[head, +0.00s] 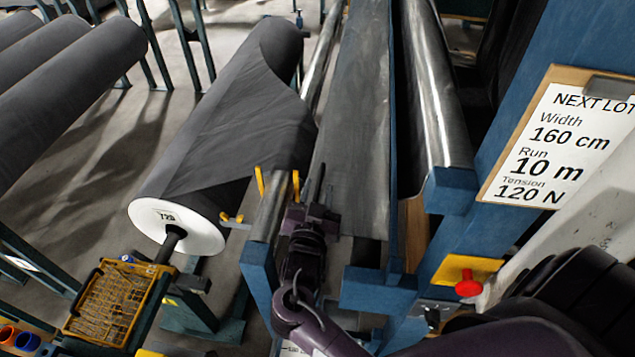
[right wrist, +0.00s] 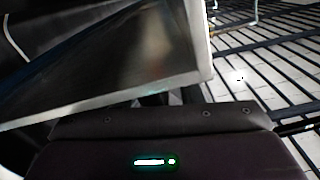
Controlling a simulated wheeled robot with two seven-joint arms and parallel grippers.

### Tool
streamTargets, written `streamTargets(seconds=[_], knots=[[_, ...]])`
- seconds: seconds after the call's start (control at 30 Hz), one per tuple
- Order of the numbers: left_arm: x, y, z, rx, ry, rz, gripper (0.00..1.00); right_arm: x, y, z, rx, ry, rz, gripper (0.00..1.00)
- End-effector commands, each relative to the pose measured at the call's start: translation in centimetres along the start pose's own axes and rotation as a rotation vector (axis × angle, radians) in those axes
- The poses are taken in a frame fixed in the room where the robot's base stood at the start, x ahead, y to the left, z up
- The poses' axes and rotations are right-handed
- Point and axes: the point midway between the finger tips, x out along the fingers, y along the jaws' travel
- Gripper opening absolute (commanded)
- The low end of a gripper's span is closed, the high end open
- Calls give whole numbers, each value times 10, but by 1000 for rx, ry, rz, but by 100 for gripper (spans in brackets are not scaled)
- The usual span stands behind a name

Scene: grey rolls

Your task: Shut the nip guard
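A long grey flat panel (head: 352,120), which looks like the nip guard, runs lengthwise between the metal rollers, set in a blue frame. My right gripper (head: 318,186) is at the near left part of this panel, its dark fingers pointing away along it. In the right wrist view a metal panel (right wrist: 125,70) with a pale edge slants close over the gripper and hides most of the fingers. I cannot tell whether the fingers touch it or how far apart they are. My left gripper is out of view.
A shiny roller (head: 437,90) lies right of the panel. A large dark fabric roll (head: 225,120) stands left, with yellow clips (head: 260,182) nearby. A red knob (head: 468,284) and a lot card (head: 560,140) are at right. A yellow crate (head: 108,303) is at lower left.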

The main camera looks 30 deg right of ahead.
Motion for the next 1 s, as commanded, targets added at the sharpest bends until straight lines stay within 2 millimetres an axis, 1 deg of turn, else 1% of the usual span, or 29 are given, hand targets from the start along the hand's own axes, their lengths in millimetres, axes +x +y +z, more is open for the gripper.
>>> streamTargets(seconds=[0.17, 0.33, 0.4, 0.43, 0.67, 0.73, 0.83, 1.0], knots=[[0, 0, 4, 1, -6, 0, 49, 0, 0, 0, 1, 0, 0, 34], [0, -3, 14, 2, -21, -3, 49, 0, 0, 0, 0, 0, 0, 12], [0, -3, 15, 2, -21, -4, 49, 0, 0, 0, 0, 0, 0, 3], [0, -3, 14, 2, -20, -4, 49, 0, 0, 0, 0, 0, 0, 0], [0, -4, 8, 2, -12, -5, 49, 0, 0, 0, -1, 0, 0, 0], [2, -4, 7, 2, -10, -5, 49, 0, 0, 4, -13, -1, 0, 0], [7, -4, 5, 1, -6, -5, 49, 0, 0, 14, -61, -3, 0, 0], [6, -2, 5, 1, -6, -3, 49, -1, 1, 18, -78, -12, 0, 0]])
